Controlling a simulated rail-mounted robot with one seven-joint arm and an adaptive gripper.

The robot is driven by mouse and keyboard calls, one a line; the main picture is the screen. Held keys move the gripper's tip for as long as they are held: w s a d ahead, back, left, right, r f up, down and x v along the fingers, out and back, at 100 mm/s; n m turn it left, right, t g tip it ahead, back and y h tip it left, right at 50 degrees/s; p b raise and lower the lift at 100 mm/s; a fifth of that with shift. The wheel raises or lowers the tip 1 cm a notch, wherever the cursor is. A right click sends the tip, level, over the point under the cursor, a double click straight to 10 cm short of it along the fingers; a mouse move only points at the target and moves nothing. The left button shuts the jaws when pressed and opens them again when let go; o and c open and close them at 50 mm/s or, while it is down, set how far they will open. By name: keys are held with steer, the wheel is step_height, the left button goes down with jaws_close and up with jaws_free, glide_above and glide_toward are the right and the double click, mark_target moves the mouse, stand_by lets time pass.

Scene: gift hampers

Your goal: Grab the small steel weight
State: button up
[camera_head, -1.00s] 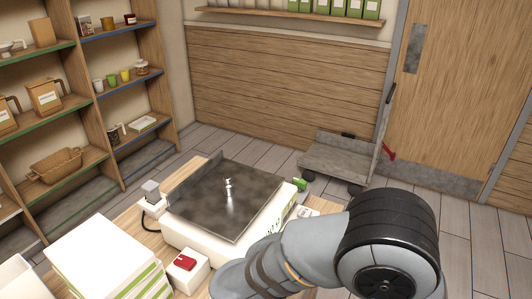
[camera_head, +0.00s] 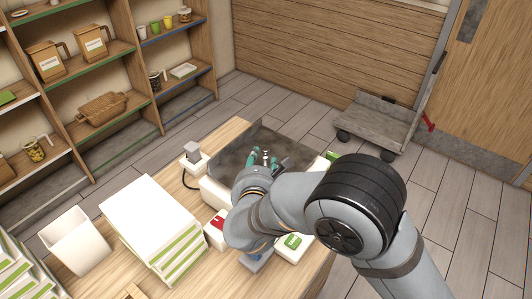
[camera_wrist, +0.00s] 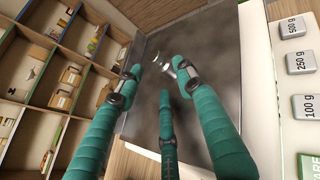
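The small steel weight (camera_head: 266,154) stands on the dark plate of a white scale (camera_head: 290,135). In the wrist view the shiny weight (camera_wrist: 183,68) shows close to the right-hand fingertip, with its reflection on the plate beside it. My gripper (camera_head: 264,163) has come down over the plate with its teal fingers spread on the near side of the weight. In the wrist view my gripper (camera_wrist: 158,78) is open, with a gap between its fingertips. I cannot tell whether a finger touches the weight.
A stack of white boxes (camera_head: 150,215) and a white bin (camera_head: 76,240) stand left of the scale. A small white box with a red top (camera_head: 216,228) is near my arm. A grey trolley (camera_head: 375,125) stands behind.

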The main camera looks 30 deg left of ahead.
mark_target(263, 158)
steer(key=p+x, duration=0.1)
steer(key=x, duration=0.1)
steer(key=shift+w+a, duration=0.1)
steer(key=shift+w, duration=0.15)
steer(key=shift+w+a+f, duration=0.2)
steer(key=shift+w+f, duration=0.25)
steer(key=shift+w, duration=0.1)
steer(key=shift+c, duration=0.9)
steer(key=shift+s, duration=0.15)
steer(key=c, duration=0.7)
jaws_close()
